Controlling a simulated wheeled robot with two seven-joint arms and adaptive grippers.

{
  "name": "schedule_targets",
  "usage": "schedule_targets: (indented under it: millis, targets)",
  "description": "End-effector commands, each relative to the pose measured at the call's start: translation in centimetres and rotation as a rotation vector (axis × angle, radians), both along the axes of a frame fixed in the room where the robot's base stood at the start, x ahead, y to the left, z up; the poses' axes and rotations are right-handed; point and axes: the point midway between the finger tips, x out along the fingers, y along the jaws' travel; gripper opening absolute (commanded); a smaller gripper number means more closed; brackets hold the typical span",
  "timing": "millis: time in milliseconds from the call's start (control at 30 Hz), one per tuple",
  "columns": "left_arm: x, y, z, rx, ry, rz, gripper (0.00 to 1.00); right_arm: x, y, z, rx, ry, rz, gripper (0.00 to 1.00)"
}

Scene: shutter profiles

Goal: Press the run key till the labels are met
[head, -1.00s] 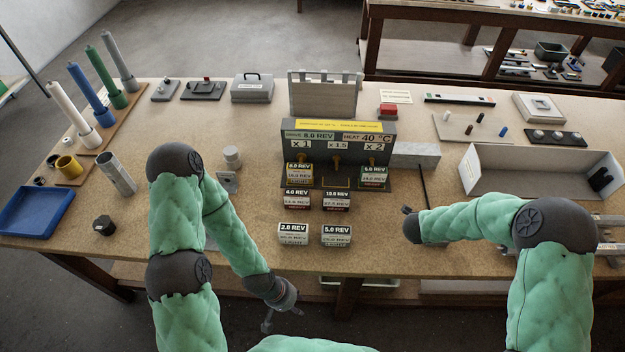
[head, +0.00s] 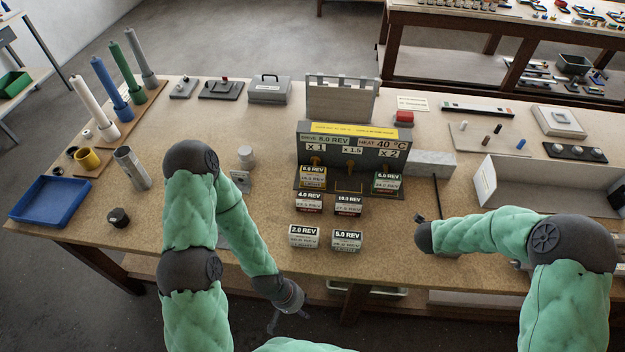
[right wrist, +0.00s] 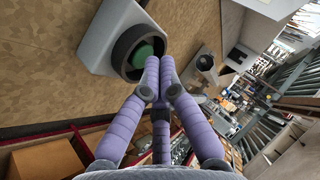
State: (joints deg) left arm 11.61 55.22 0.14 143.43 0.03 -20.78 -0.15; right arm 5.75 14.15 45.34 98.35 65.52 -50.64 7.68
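In the right wrist view, a green round button (right wrist: 141,54) sits in a dark ring on a grey block. My right gripper's purple fingers (right wrist: 159,66) are together beside the ring; contact is unclear. In the head view my right gripper (head: 419,220) is small, above the bench right of the labelled blocks. The grey panel (head: 346,172) reads DRIVE 8.0 REV and HEAT 40 °C. Blocks 6.0 REV (head: 312,178) and another 6.0 REV (head: 387,183) stand at its left and right bays; the middle bay looks empty. My left gripper (head: 288,318) hangs open and empty before the bench.
Blocks labelled 4.0 (head: 309,203), 10.0 (head: 348,205), 2.0 (head: 304,237) and 5.0 REV (head: 346,241) stand before the panel. A grey open bin (head: 540,180) is at right, a blue tray (head: 50,202) at left.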

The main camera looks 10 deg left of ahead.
Motion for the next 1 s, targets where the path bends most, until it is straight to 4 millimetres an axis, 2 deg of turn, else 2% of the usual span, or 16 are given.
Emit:
schedule_targets:
  millis: [1000]
  targets:
    - [0.00,0.00,-0.35,0.000,0.000,0.000,0.40,-0.06,0.02,-0.92,0.001,0.001,0.001,0.00]
